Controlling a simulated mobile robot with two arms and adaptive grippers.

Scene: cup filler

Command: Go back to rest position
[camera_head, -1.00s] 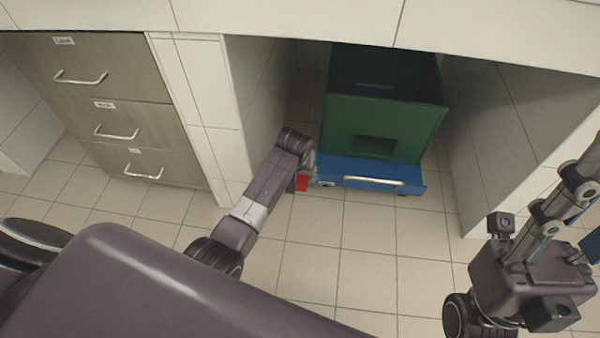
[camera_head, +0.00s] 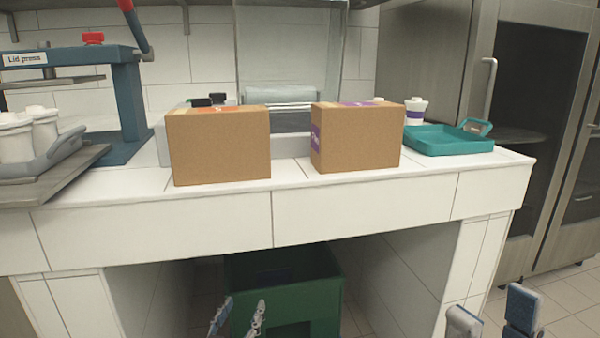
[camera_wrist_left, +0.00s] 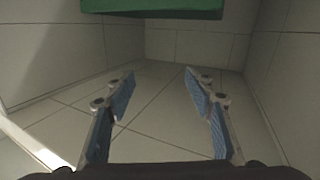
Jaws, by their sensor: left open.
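My left gripper (camera_head: 238,318) is low in the head view, in front of the green bin (camera_head: 328,300) under the counter. Its two fingers are apart with nothing between them. The left wrist view also shows the open fingers (camera_wrist_left: 160,85) over the tiled floor, with the green bin (camera_wrist_left: 150,8) at the top edge. My right gripper (camera_head: 493,318) is at the bottom right of the head view, below counter height. Its two fingers stand apart, and I see nothing between them. Both arms are mostly out of the head view.
Two cardboard boxes (camera_head: 220,146) (camera_head: 357,137) stand on the white counter (camera_head: 360,215). A teal tray (camera_head: 448,140) and a white cup (camera_head: 415,111) are at the right. The lid press (camera_head: 128,100) and white cups (camera_head: 42,127) are at the left. A steel cabinet (camera_head: 440,60) stands far right.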

